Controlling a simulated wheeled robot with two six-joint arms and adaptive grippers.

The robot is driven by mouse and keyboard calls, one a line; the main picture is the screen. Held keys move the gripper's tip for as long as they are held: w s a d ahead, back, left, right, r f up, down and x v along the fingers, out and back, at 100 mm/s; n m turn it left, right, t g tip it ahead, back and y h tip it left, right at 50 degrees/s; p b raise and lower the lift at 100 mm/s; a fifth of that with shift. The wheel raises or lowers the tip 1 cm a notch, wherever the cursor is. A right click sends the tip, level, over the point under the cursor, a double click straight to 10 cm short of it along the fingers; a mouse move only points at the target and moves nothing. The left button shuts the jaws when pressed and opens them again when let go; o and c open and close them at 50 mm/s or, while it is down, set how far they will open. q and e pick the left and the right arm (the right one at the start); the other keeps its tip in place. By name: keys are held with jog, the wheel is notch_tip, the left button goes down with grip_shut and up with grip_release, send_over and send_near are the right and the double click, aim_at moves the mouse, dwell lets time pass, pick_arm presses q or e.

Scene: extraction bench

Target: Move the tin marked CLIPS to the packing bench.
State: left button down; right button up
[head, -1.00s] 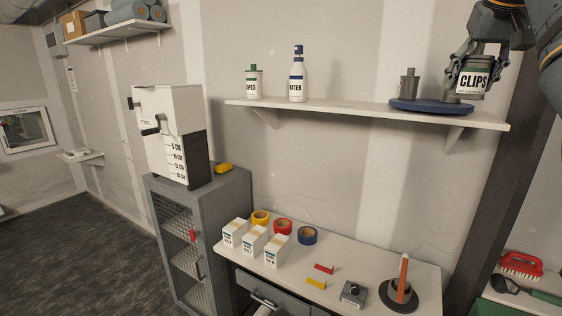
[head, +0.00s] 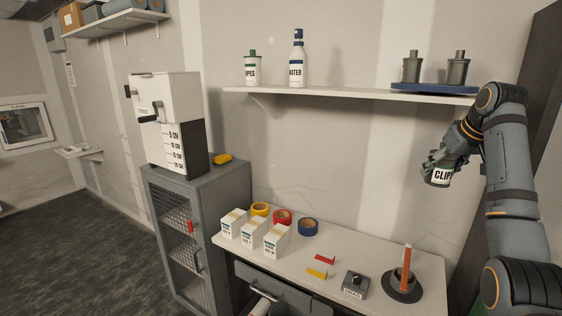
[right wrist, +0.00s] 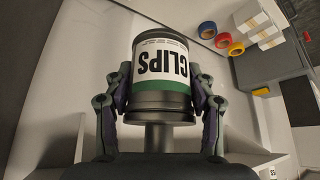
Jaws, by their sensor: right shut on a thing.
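The tin marked CLIPS (head: 440,177) is dark with a white label and a green band. My right gripper (head: 436,163) is shut on it and holds it in the air below the wall shelf's right end and above the bench. In the right wrist view the tin (right wrist: 162,72) sits between the two fingers of my right gripper (right wrist: 158,95), its label upside down in the picture. My left gripper is in neither view. Which surface is the packing bench is not marked; the white bench (head: 335,248) is below the tin.
The wall shelf (head: 330,93) holds a wipes tub (head: 252,70), a water bottle (head: 297,62) and a blue turntable (head: 430,89) with two grey tins. On the bench are white boxes (head: 250,236), tape rolls (head: 282,217), a switch box (head: 355,284) and an orange rod on a round base (head: 404,278).

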jog(key=s+a+f+n+y+b, duration=0.1)
jog(key=s+a+f+n+b, duration=0.25)
jog(key=f, duration=0.55)
jog(key=s+a+f+n+y, duration=0.2)
jog(key=s+a+f, duration=0.35)
jog(key=f, duration=0.45)
jog(key=s+a+f+n+g+y+b, duration=0.1)
jog(key=s+a+f+n, duration=0.1)
jog(key=s+a+f, duration=0.4)
jog(key=s+a+f+n+g+y+b, duration=0.1)
jog(key=s+a+f+n, duration=0.2)
jog(key=s, duration=0.7)
jog(key=a+f, duration=0.2)
jog(key=a, duration=0.2)
jog(key=shift+s+a+f+g, duration=0.25)
jog(key=shift+a+f+g, duration=0.1)
jog(key=shift+a+g, duration=0.05)
